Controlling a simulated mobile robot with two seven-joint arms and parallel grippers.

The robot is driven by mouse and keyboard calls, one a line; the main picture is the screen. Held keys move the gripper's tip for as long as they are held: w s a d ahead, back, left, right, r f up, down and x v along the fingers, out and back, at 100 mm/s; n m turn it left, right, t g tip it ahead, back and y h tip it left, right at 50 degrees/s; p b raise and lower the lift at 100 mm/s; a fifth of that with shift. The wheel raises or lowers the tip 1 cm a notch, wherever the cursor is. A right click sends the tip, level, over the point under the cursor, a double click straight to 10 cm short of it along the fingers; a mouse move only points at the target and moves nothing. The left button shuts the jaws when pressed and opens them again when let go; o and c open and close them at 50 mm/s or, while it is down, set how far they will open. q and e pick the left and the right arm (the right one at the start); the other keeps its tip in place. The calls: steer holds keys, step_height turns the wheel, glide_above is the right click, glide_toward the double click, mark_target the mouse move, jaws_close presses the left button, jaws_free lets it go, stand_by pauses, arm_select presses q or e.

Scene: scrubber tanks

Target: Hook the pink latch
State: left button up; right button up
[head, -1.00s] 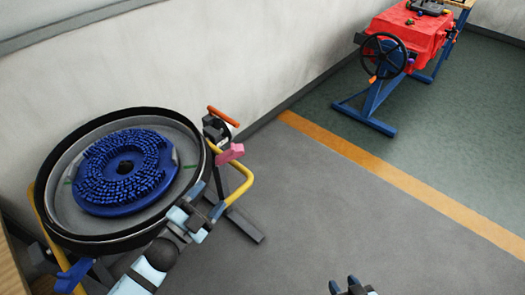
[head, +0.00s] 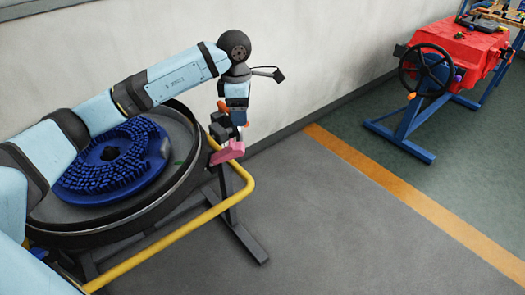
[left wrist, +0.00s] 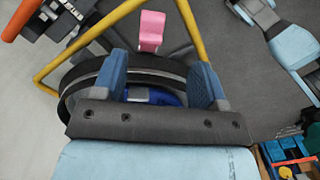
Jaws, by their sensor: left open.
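The pink latch (head: 228,151) is on a dark bracket at the right rim of the round scrubber tank (head: 150,222). My left gripper (head: 238,119) points down just above the latch, partly hiding the bracket. In the left wrist view, its two blue fingers (left wrist: 161,68) are spread apart with nothing between them. The pink latch (left wrist: 151,30) shows beyond the fingertips, roughly in line with the gap; I cannot tell whether they touch. A light blue arm of mine with what looks like my right gripper (left wrist: 246,10) is at the top right; its jaws are unclear.
A yellow tube rail (head: 248,188) runs around the tank's front right, close to the latch. A blue brush disc (head: 112,158) lies in the tank. The wall (head: 330,55) is close behind. A red machine with a black handwheel (head: 425,70) stands far right. The middle floor is clear.

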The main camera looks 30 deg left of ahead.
mark_target(241, 146)
arm_select(q)
steer(key=f, duration=0.8)
steer(key=f+b, duration=0.1)
steer(key=f, duration=0.4)
steer(key=shift+w+a+f, duration=0.1)
steer(key=shift+w+a, duration=0.05)
steer(key=shift+a, duration=0.25)
jaws_close()
